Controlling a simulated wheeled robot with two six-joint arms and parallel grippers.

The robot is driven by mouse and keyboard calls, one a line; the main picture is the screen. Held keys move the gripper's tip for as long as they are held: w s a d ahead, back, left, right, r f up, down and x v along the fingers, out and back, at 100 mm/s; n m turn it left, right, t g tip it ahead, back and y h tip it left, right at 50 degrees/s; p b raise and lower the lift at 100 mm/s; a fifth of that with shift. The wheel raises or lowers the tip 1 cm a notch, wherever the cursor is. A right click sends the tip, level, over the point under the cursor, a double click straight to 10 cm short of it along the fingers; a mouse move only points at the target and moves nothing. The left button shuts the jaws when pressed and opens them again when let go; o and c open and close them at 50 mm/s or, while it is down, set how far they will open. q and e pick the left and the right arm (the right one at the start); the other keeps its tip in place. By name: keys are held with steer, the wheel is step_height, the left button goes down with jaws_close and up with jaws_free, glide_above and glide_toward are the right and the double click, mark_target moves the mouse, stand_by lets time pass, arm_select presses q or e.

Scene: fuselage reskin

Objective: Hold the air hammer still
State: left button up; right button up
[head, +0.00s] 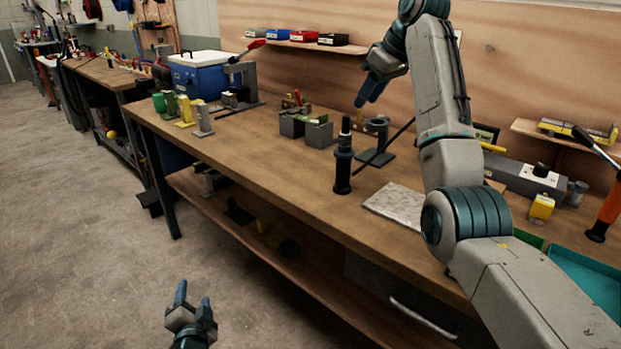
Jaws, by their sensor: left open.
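A black upright tool (343,168) with a ribbed grip and a narrow top stands on the workbench, near its front edge. It may be the air hammer; I cannot tell for sure. My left gripper (194,296) is open and empty, low over the floor in front of the bench and apart from everything. My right gripper (366,92) hangs above the back of the bench, above and behind the black tool and apart from it. Its fingers overlap in this view, so its opening is hidden.
The workbench (270,165) holds a grey block fixture (306,128), a dark stand (376,150) and a light plate (395,204). A blue cooler (196,75) and green and yellow pieces stand left. An orange-handled tool (606,208) is at right. Floor at left is clear.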

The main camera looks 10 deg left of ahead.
arm_select(q)
steer(key=w+d+r+m+t+h, duration=0.4)
steer(key=w+d+r+m+h, duration=0.15)
steer(key=r+m, duration=0.3)
steer(key=w+d+r+m+t+h, duration=0.4)
steer(key=w+d+r+m, duration=0.2)
steer(key=r+m, duration=0.3)
steer(key=m+g+h, duration=0.9)
steer(key=m+h, duration=0.1)
steer(key=m, duration=0.9)
glide_toward(338, 168)
steer(key=shift+a+r, duration=0.1)
steer(key=shift+r, duration=0.8)
steer(key=shift+w+d+f+m+g+y, duration=0.15)
steer(key=shift+w+d+m+g+y, duration=0.1)
steer(key=shift+w+d+m+g, duration=0.35)
steer(key=x, duration=1)
steer(key=shift+w+d+f, duration=0.1)
steer(key=shift+w+f, duration=0.05)
steer(key=shift+c, duration=0.5)
